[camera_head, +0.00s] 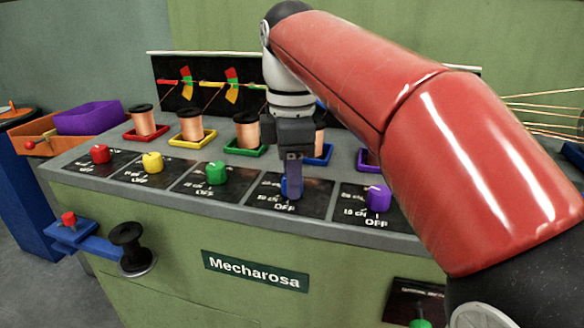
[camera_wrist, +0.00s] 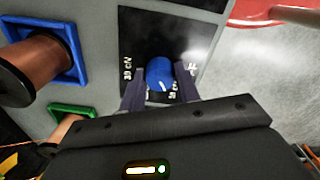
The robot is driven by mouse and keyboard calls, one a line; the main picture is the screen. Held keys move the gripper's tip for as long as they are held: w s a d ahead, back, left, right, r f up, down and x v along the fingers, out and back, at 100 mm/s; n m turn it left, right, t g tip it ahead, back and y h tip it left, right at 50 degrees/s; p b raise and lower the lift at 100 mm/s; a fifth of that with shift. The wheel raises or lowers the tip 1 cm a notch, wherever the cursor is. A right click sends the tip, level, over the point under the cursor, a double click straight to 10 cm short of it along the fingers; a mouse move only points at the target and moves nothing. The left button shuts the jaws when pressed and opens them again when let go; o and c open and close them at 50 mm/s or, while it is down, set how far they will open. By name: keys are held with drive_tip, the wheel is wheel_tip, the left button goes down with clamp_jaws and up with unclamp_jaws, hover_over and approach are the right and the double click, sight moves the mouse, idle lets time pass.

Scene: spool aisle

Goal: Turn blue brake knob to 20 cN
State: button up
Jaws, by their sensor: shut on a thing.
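The blue brake knob (camera_wrist: 160,72) sits on a black dial plate (camera_wrist: 150,30) with white markings. In the wrist view my gripper (camera_wrist: 160,86) has one finger on each side of the knob and is shut on it. A cN marking lies left of the knob, and another marking at its right is partly covered by a finger. I cannot tell which marking the knob points to. In the head view my gripper (camera_head: 292,188) comes down from above and hides most of the knob; "OFF" shows below it on the plate.
Red (camera_head: 100,153), yellow (camera_head: 152,162) and green (camera_head: 217,172) knobs stand to the left, a purple knob (camera_head: 378,198) to the right. Copper spools in coloured trays stand behind. The blue tray (camera_wrist: 72,50) and a spool (camera_wrist: 25,72) are close in the wrist view.

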drive_tip(key=m, duration=0.5)
drive_tip(key=shift+m, duration=0.3)
drive_tip(key=m, duration=0.4)
drive_tip(key=shift+m, duration=0.4)
drive_tip(key=o, duration=1)
drive_tip(key=shift+r, duration=0.1)
wheel_tip(320, 180, up, 8)
drive_tip(key=shift+f, duration=0.2)
